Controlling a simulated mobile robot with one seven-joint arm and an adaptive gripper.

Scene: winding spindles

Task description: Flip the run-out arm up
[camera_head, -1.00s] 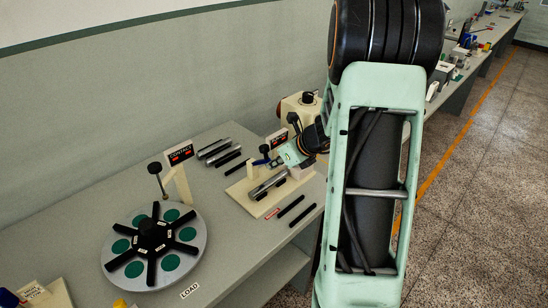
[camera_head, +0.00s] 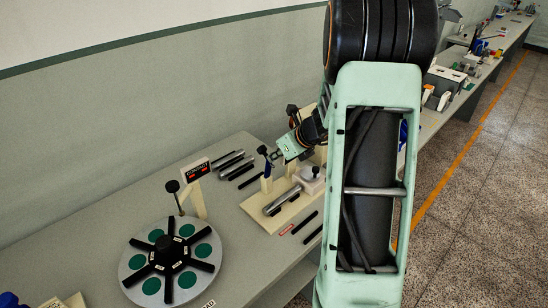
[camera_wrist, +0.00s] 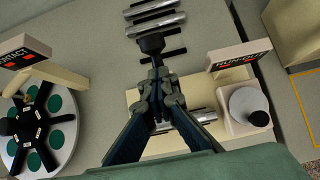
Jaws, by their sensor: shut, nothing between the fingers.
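My gripper (camera_head: 277,154) is just right of the knob, shut with nothing held. In the wrist view my gripper (camera_wrist: 160,80) points at the black knob (camera_wrist: 152,44), which lies just past the fingertips; I cannot tell whether they touch. A silver spindle (camera_head: 282,201) lies on the base. The run-out display (camera_wrist: 239,55) shows in the wrist view.
A round turntable (camera_head: 205,283) with green discs stands at left, by the contact display (camera_head: 196,170). Spare silver spindles (camera_head: 235,160) lie behind the fixture, and black rods (camera_head: 304,222) lie in front. A white block with a black knob (camera_head: 312,180) is at the base's right.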

